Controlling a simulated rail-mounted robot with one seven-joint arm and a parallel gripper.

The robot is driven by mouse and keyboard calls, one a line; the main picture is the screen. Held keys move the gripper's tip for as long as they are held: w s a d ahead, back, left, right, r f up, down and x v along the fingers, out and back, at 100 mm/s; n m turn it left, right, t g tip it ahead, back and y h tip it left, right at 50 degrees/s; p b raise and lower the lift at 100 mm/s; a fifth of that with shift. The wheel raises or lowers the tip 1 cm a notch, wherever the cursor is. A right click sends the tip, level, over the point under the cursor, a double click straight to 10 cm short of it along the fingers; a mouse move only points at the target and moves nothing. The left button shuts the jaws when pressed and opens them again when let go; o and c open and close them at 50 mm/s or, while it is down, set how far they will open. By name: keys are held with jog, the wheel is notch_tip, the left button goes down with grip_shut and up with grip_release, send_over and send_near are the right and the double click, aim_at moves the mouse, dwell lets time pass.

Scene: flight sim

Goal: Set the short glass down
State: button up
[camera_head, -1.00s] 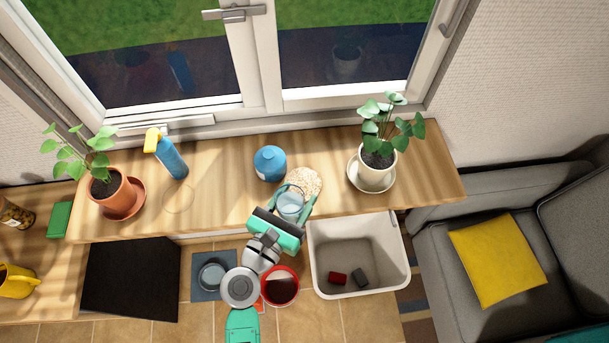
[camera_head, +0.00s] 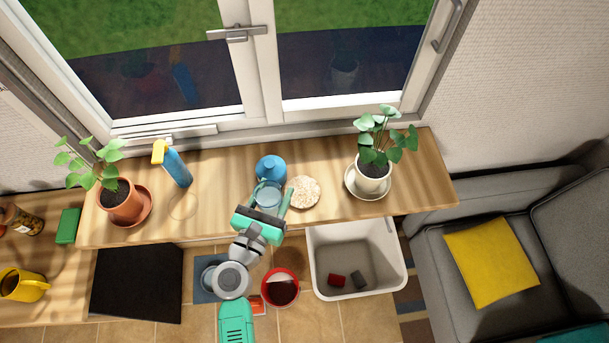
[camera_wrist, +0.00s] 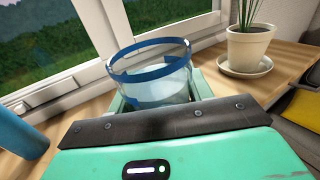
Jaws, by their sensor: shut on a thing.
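The short glass (camera_head: 268,194) is clear with a blue band near its rim. In the wrist view the glass (camera_wrist: 152,78) stands between my fingers, its rim uncovered and its lower part hidden behind my gripper. My gripper (camera_head: 270,198) is shut on it over the front part of the wooden window sill (camera_head: 330,205). I cannot tell whether the glass bottom touches the sill. A round speckled coaster (camera_head: 304,192) lies bare just to the right. A faint ring outline (camera_head: 183,206) shows on the sill to the left.
A blue round container (camera_head: 270,167) stands close behind the glass. A spray bottle (camera_head: 174,165) and a terracotta potted plant (camera_head: 122,203) stand left, a white-potted plant (camera_head: 372,180) right. Below the sill are a white bin (camera_head: 357,290) and a red bucket (camera_head: 280,289). The sill between spray bottle and glass is clear.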

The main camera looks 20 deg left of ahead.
jog(key=w+d, duration=0.1)
jog(key=w, duration=0.2)
jog(key=w+d, duration=0.1)
jog(key=w, duration=0.2)
jog(key=w+d+f, duration=0.1)
jog(key=w, duration=0.2)
jog(key=shift+w+d+b, duration=0.1)
jog(key=shift+d+b, duration=0.15)
jog(key=shift+b, duration=0.15)
jog(key=shift+w+f+b, duration=0.2)
jog(key=shift+f+b, duration=0.1)
jog(key=shift+s+f+b, duration=0.1)
jog(key=shift+f+b, duration=0.75)
jog(key=shift+f, duration=0.55)
